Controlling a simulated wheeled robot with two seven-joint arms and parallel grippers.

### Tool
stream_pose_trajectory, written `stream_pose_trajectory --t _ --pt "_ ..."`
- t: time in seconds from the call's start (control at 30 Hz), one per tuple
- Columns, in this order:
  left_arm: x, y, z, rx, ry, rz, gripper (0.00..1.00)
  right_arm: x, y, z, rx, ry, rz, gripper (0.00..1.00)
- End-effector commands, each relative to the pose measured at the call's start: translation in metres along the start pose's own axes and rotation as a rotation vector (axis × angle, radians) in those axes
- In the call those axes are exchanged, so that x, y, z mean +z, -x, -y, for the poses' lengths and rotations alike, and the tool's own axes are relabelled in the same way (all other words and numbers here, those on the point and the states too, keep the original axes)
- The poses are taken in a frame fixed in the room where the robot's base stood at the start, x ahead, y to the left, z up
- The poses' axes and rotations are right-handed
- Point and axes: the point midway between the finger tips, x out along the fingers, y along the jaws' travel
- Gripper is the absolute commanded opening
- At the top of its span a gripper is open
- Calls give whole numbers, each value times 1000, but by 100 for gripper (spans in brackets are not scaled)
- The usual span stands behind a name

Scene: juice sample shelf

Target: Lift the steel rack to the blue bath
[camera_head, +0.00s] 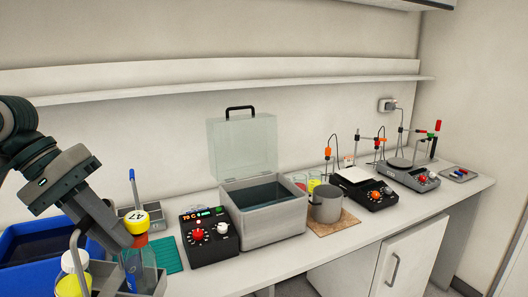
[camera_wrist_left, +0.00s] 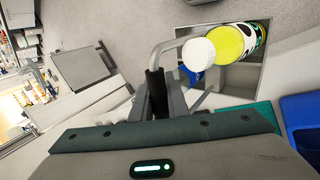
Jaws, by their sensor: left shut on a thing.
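The grey steel rack (camera_head: 105,272) is at the lower left of the head view, with its bent rod handle rising above it. It carries bottles, among them one with a yellow cap marked 47 (camera_head: 136,222) and one with a white cap (camera_head: 75,260). My left gripper (camera_head: 120,238) is above the rack; in the left wrist view its fingers (camera_wrist_left: 157,95) are shut on the rack's handle (camera_wrist_left: 165,47). The blue bath (camera_head: 35,243) is left of the rack, partly behind my arm. I cannot tell whether the rack touches the counter. My right gripper is not in view.
A teal mat (camera_head: 166,255) lies right of the rack. Beyond are a control box (camera_head: 208,240), a grey water bath (camera_head: 268,225) with its clear lid raised, and a pot (camera_head: 327,207). A small tray with a pen (camera_head: 133,190) stands behind. A shelf (camera_head: 220,84) runs along the wall.

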Motion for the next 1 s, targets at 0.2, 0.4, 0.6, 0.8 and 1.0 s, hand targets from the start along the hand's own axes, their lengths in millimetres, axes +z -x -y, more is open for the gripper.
stream_pose_trajectory --t 0.2,0.4,0.6,0.8,1.0 --pt "-8 7 9 2 1 -3 0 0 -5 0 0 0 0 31" --pt "-15 13 18 3 1 -4 0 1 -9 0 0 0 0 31" --pt "-22 20 26 2 1 -3 0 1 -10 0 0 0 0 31" --pt "-29 25 34 3 0 -3 0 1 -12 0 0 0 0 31" --pt "-33 29 39 3 0 -3 0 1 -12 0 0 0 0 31"
